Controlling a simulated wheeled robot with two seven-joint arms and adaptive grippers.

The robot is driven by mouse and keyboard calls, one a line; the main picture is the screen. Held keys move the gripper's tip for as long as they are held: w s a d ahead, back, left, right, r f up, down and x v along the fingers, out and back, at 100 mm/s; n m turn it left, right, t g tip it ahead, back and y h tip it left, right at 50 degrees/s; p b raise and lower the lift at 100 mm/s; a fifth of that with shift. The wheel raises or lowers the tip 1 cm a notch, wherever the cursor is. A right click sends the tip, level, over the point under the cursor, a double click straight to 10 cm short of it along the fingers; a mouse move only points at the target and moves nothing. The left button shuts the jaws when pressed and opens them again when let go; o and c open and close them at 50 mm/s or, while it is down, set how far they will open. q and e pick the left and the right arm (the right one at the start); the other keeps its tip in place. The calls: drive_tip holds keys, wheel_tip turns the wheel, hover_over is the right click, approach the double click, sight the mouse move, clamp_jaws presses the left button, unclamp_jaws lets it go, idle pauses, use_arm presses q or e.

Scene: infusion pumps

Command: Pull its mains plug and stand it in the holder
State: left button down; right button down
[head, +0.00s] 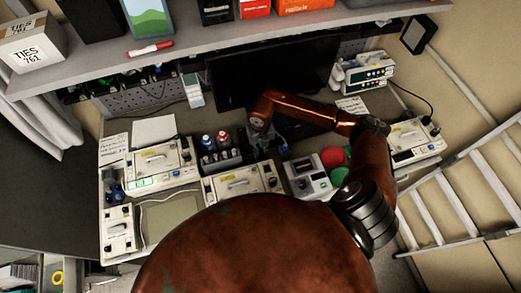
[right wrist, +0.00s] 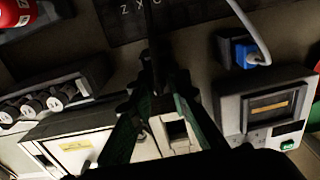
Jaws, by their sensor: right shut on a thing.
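My right gripper (head: 263,138) hangs over the desk between the bottle rack and a pump. In the right wrist view its two green fingers (right wrist: 157,85) close on a dark, narrow thing with a black cord running up from it. It looks like a plug, but its shape is hard to make out. A white block with a dark slot (right wrist: 178,130) shows between and behind the fingers. A blue plug (right wrist: 240,50) with a grey cord sits in a black block at the right. I cannot tell which thing is the holder. My left gripper is not in view.
A pump with a green button (right wrist: 288,145) stands right of the gripper. Several white pumps (head: 160,165) crowd the desk. A rack of bottles (head: 220,158) stands left. Red and green balls (head: 333,157) lie right. A monitor (head: 270,75) and shelf (head: 180,60) are behind.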

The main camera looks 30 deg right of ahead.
drive_tip(key=c, duration=1.7)
unclamp_jaws()
drive_tip(key=shift+c, duration=0.2)
drive_tip(key=shift+r+p, duration=1.95)
drive_tip(key=shift+r, duration=1.6)
